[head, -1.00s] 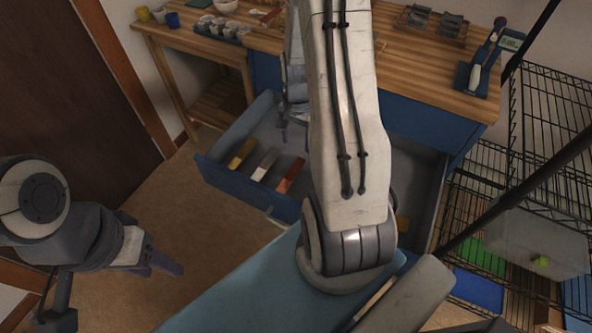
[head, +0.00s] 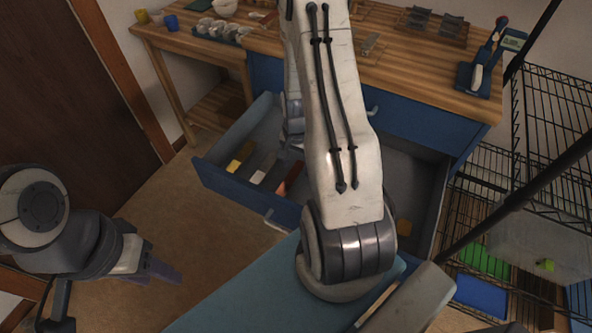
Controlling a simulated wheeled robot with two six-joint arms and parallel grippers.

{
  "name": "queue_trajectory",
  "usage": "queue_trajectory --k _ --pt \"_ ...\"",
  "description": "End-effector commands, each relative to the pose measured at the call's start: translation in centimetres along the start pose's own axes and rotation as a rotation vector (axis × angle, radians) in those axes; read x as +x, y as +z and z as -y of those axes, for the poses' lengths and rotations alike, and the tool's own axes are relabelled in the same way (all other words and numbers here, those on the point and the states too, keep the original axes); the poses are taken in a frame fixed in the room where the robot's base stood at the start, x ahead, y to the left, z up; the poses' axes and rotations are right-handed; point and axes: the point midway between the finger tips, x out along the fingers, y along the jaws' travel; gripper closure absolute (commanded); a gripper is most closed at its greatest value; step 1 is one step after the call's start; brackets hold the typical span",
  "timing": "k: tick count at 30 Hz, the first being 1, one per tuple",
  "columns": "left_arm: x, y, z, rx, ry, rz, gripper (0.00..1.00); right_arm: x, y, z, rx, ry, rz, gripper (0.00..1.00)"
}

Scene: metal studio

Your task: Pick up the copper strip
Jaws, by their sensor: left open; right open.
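The copper strip (head: 283,187) lies in the open blue drawer (head: 240,187), near its front wall. Only its near end shows clearly; my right gripper and arm cover the rest. My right gripper (head: 282,157) is low in the drawer, just above the far part of the copper strip. It is open, though its fingers are partly hidden, and I cannot tell if it touches the strip. My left gripper (head: 160,267) is open and empty, out over the floor at the left.
A silver strip (head: 258,177) and a yellow strip (head: 234,166) lie left of the copper strip. The wooden worktop (head: 415,70) stands above; a wire rack (head: 545,120) is at the right.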

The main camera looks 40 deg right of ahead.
Motion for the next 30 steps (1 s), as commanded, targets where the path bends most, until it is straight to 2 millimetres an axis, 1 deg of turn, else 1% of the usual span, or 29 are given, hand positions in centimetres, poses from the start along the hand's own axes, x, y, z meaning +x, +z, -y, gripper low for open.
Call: queue_trajectory --k 23,24,26,27,28,29,30 --pt "0.06 0.0 0.01 0.0 0.0 0.0 0.5 0.49 0.01 -0.01 0.0 0.0 0.0 0.28" --pt "0.06 0.0 0.0 0.0 0.0 0.0 0.5 0.48 0.01 -0.01 0.0 0.0 0.0 0.43" --pt "0.06 0.0 0.0 0.0 0.0 0.0 0.5 0.48 0.01 -0.01 0.0 0.0 0.0 0.66" --pt "0.06 0.0 0.0 0.0 0.0 0.0 0.5 0.48 0.01 -0.01 0.0 0.0 0.0 0.81" --pt "0.06 0.0 0.0 0.0 0.0 0.0 0.5 0.48 0.01 -0.01 0.0 0.0 0.0 0.93" --pt "0.06 0.0 0.0 0.0 0.0 0.0 0.5 0.48 0.01 -0.01 0.0 0.0 0.0 1.0" --pt "0.06 0.0 0.0 0.0 0.0 0.0 0.5 0.48 0.01 -0.01 0.0 0.0 0.0 1.0"
